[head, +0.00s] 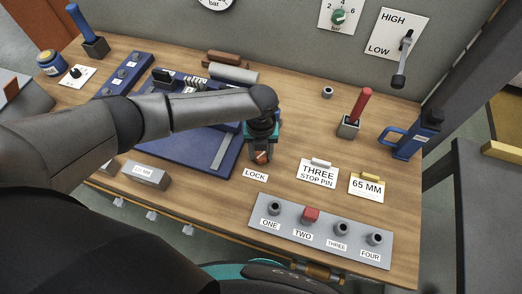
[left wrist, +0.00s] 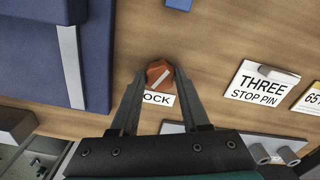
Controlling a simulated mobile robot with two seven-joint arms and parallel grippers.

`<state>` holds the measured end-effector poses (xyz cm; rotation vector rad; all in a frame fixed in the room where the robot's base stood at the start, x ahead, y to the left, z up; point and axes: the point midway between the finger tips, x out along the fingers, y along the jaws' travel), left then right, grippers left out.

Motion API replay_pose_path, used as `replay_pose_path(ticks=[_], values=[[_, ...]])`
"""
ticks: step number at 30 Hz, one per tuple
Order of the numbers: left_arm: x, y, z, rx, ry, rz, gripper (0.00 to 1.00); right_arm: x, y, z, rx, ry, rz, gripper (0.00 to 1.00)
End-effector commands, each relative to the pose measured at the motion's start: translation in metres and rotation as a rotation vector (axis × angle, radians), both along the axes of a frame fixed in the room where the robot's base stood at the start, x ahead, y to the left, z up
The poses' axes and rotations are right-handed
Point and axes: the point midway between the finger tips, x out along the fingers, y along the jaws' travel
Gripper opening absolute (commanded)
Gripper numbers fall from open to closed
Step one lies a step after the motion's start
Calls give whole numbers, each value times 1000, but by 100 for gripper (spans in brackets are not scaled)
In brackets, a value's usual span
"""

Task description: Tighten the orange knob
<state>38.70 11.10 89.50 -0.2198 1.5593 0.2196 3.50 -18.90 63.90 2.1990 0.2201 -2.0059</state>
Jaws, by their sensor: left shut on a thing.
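The orange knob (head: 261,157) stands on the wooden bench just behind the LOCK label (head: 255,174). In the left wrist view the knob (left wrist: 159,74) has a pale line across its top that runs at a slant. My left gripper (head: 262,150) points down over the knob, with its fingers around it. The left wrist view shows the fingertips (left wrist: 159,79) on either side of the knob, shut on it. The fingers hide part of the LOCK label. My right gripper is not in view.
A blue fixture (head: 190,155) lies left of the knob. A grey strip (head: 345,248) with posts ONE to FOUR and a red cap (head: 310,214) is at the front right. The THREE STOP PIN card (head: 318,175) and 65 MM card (head: 367,187) lie to the right.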

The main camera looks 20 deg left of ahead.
Motion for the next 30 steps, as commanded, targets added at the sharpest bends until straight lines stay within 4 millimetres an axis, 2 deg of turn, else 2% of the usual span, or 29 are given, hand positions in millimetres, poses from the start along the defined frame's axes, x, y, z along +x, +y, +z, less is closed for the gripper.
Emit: replay_pose_path(ticks=[9, 10, 18, 26, 30], values=[[0, -1, 0, -2, 1, -1, 0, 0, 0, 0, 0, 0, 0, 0], [-1, -1, 0, -2, 1, -1, 47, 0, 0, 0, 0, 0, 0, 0], [0, 0, 0, -1, 1, -1, 76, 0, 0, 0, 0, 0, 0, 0], [0, 0, 1, 0, 1, 0, 76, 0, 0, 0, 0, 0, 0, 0], [0, 0, 12, -1, 0, -1, 76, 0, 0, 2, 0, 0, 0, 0]])
